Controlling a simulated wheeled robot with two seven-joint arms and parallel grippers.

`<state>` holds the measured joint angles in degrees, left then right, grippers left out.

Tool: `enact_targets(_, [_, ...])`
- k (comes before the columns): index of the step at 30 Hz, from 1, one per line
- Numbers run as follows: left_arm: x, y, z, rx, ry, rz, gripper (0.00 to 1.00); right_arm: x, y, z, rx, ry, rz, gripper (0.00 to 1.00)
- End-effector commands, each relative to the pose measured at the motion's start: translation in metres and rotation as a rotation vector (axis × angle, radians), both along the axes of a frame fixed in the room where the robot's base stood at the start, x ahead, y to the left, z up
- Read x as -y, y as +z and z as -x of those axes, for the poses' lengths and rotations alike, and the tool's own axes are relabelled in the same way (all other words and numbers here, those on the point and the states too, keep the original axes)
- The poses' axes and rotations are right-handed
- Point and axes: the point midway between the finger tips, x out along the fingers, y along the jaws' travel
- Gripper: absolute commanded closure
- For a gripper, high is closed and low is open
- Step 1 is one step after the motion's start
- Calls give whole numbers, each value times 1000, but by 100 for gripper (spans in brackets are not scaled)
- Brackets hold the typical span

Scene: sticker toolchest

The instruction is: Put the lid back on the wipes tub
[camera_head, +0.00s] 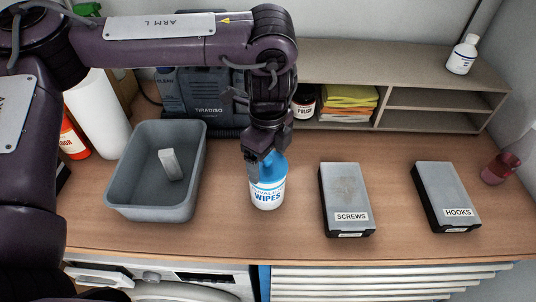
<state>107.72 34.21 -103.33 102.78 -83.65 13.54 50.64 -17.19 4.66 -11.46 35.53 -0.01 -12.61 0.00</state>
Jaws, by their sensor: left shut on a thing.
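The wipes tub (268,193), white with blue lettering, stands upright on the wooden worktop near the middle. My left gripper (264,153) points down directly over the tub and is shut on the blue lid (275,167). The lid is at the tub's top, and the gripper hides part of it. I cannot tell whether the lid is seated or just above the rim. My right gripper is not in view.
A grey bin (120,188) with a small pale block (170,164) stands left of the tub. A screws box (346,198) and hooks box (446,195) lie to the right. A dark machine (200,97) and a shelf (430,98) stand behind. Worktop beside the tub is clear.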

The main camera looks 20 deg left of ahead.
Motion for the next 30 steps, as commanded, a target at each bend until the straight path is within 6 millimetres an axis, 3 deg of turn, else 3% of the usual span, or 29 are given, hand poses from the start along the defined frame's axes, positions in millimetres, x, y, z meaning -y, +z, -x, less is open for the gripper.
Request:
enact_targets(29, [0, 0, 0, 1, 0, 0, 44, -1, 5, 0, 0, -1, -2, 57])
enact_targets(30, [0, 0, 0, 1, 0, 0, 17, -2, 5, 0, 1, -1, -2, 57])
